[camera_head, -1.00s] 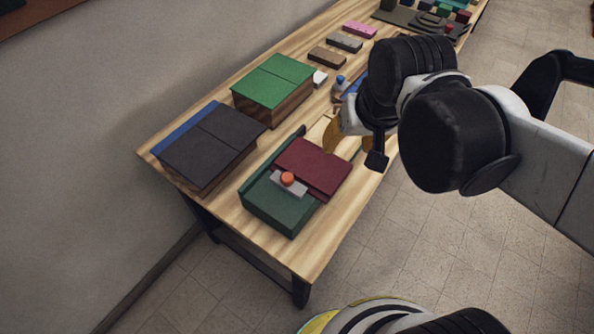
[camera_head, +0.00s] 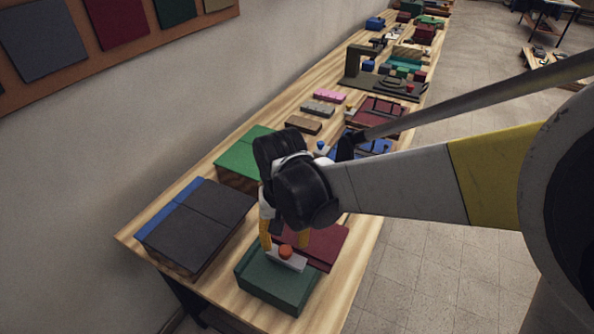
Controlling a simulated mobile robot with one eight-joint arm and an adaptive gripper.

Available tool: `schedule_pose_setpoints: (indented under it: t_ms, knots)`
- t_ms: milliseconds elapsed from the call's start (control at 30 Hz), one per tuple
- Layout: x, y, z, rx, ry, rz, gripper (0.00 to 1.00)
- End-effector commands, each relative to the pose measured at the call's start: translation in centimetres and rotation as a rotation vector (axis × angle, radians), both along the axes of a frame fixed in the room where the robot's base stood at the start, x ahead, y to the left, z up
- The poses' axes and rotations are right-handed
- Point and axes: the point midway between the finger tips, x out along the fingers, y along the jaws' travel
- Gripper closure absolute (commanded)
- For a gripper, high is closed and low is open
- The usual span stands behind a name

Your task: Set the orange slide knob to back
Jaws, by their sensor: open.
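The orange slide knob (camera_head: 285,251) sits on a light grey plate (camera_head: 287,260) on top of a dark green box (camera_head: 272,282). I cannot tell whether either finger touches the knob.
A dark grey box with a blue strip (camera_head: 195,225) stands left of the green box. A bright green box (camera_head: 240,155) is behind. Several pastel and brown blocks (camera_head: 303,126) and other fixtures line the long wooden table (camera_head: 215,294) further back. The wall runs along its left.

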Motion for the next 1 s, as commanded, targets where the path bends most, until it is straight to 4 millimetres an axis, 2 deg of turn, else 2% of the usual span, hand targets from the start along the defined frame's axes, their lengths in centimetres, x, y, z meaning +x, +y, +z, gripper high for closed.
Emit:
schedule_pose_setpoints:
  t_ms: [33,200,567,600,667,700,767,1000]
  knots:
    - [0.0,0.0,-1.2,0.0,0.0,0.0,0.48]
    - [0.0,0.0,-3.2,0.0,0.0,0.0,0.48]
    - [0.0,0.0,-3.7,0.0,-0.001,0.0,0.48]
    - [0.0,0.0,-3.7,0.0,-0.001,0.0,0.53]
    - [0.0,0.0,-3.7,0.0,-0.001,0.0,0.71]
    - [0.0,0.0,-3.7,0.0,-0.001,0.0,0.83]
    - [0.0,0.0,-3.7,0.0,-0.001,0.0,1.0]
    - [-0.2,0.1,-3.6,0.0,0.0,0.001,1.0]
